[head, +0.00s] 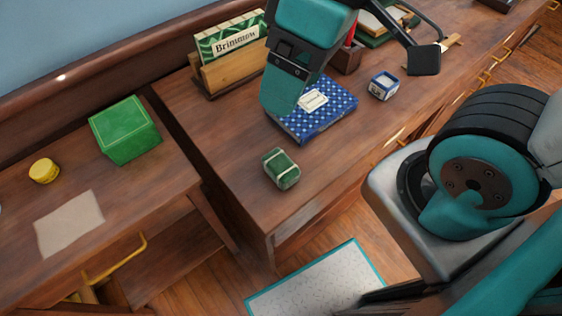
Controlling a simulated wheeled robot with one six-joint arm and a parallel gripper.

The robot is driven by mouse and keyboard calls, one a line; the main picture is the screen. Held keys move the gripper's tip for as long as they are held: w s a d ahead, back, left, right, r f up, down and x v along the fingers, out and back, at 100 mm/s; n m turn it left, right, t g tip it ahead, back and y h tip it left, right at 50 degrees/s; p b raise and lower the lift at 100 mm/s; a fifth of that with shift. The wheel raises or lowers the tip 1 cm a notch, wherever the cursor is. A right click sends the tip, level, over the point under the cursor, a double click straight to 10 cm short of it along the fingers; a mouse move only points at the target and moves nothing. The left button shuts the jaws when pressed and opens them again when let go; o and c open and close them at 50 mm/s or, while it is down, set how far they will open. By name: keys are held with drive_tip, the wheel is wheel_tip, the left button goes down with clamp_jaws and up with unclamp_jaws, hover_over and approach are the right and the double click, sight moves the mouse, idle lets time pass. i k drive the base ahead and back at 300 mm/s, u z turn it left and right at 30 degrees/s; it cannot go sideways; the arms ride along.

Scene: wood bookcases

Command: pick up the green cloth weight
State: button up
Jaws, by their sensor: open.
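The green cloth weight (281,169) is a small rounded dark green block with a pale band around it. It lies on the brown wooden top near the front left corner, and nothing touches it. My teal arm comes in from the top of the view and hangs over the blue book. A dark finger of my gripper (424,60) shows to the right of the arm, above and well to the right of the weight. The gripper is open and apart from the weight. The arm seems to hide its other finger.
A blue patterned book (335,118) lies behind the weight, with a small blue-and-white box (383,86) to its right. A wooden holder (228,76) with a green sign stands at the back. A green box (125,130) and yellow tin (44,170) sit on the left surface, across a gap.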

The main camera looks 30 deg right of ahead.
sight(285, 173)
drive_tip(key=k, duration=1)
drive_tip(key=u, duration=1.05)
drive_tip(key=i, duration=0.65)
drive_tip(key=z, duration=1.3)
